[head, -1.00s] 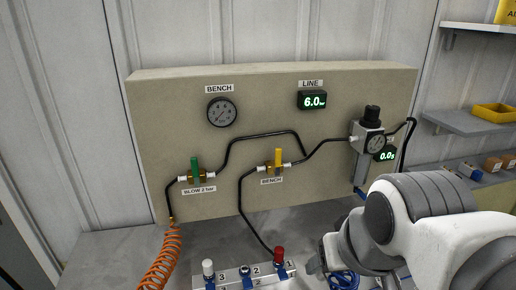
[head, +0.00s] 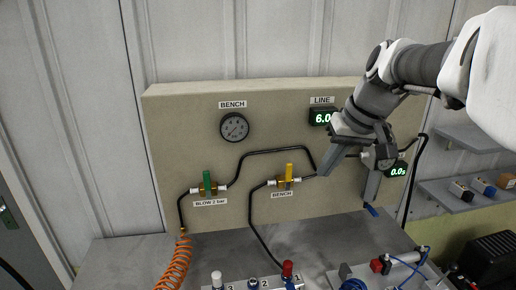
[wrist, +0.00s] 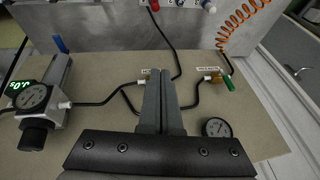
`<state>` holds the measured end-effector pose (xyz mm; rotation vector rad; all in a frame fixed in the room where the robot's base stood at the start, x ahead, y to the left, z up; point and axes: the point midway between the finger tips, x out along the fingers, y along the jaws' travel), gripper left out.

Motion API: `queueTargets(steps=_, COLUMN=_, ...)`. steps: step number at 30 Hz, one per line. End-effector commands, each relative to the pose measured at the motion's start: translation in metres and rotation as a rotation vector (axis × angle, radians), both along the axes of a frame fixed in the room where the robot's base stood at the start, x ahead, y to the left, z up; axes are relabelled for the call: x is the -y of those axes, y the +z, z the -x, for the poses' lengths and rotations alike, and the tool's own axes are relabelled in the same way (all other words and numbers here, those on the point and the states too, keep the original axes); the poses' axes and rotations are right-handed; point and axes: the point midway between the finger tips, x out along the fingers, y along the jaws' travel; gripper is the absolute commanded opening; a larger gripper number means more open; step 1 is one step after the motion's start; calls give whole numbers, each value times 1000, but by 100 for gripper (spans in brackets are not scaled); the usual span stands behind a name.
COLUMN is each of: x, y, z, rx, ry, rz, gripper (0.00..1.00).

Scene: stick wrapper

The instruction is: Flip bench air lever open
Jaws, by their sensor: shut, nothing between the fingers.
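The bench air lever (head: 289,173) is a yellow handle on a brass valve above the BENCH label on the beige panel. It stands upright, across its level black line. My gripper (head: 322,172) is in front of the panel, a little right of this lever, with its fingers shut and empty. In the wrist view my gripper (wrist: 158,72) shows two grey fingers together, pointing toward the panel, and they hide the yellow lever. I cannot tell whether they touch anything. The round bench gauge (head: 233,127) is above the lever and also shows in the wrist view (wrist: 217,128).
A green lever (head: 207,183) stands upright to the left, above an orange coiled hose (head: 174,262). The LINE display (head: 321,117) and regulator readout (head: 397,171) are to the right, partly behind my arm. A manifold with coloured knobs (head: 288,270) sits on the bench below.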

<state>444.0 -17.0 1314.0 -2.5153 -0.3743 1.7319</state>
Motion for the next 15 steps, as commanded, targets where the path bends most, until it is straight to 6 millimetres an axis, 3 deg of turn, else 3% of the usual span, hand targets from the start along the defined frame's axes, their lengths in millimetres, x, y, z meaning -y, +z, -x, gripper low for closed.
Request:
queueTargets(steps=9, x=36, y=1, z=-75, rx=-13, ry=88, rz=-133, gripper=0)
queueTargets(steps=15, x=61, y=-4, z=-109, rx=7, ry=138, rz=-212, gripper=0)
